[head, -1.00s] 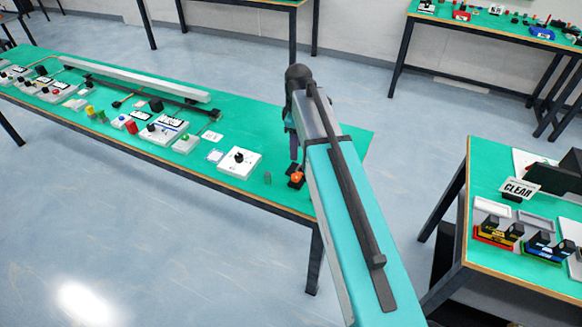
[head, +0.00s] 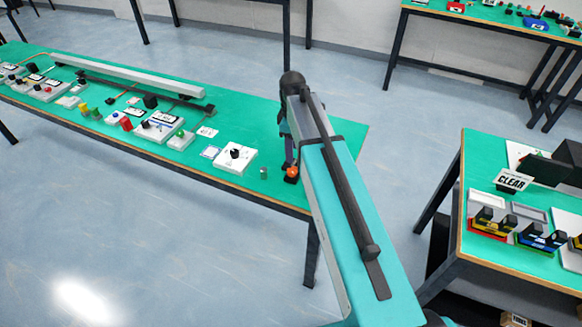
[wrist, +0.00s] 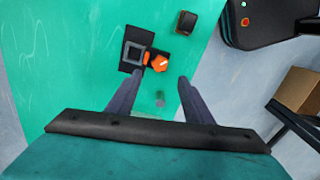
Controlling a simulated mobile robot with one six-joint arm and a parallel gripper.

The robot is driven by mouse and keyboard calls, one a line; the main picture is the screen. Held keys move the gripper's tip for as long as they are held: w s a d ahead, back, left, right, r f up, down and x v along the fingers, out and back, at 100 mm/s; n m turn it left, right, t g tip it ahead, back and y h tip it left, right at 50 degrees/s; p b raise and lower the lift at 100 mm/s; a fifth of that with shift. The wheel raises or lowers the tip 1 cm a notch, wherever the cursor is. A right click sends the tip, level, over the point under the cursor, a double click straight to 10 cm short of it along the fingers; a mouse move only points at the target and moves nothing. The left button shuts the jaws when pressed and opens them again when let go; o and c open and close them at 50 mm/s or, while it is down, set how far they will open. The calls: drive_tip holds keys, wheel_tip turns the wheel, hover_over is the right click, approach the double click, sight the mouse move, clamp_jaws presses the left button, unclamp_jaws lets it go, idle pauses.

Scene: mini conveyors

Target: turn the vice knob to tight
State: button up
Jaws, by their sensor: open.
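The vice (wrist: 127,65) is a small dark block with a grey square frame, on the green table top in the wrist view. Its orange knob (wrist: 160,62) sits at its right side. The knob also shows in the head view (head: 292,172), near the table's right end, beside my arm, which hides most of the vice. My gripper (wrist: 157,81) is open, with its two dark fingers apart. In the wrist picture the knob lies just beyond the fingertips, between their lines. Nothing is between the fingers at the tips, and the height gap to the knob is unclear.
A small grey cylinder (wrist: 160,98) stands between the fingers' lines in the wrist view. A dark block (wrist: 186,22) lies beyond the knob. A white panel with a black knob (head: 236,158) is left of the vice. A second green table (head: 476,150) stands at right.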

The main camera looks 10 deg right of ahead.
sight(292, 171)
drive_tip(key=shift+f+p, duration=1.25)
drive_tip(key=shift+f, duration=3.75)
drive_tip(key=c, duration=1)
drive_tip(key=shift+c, duration=0.2)
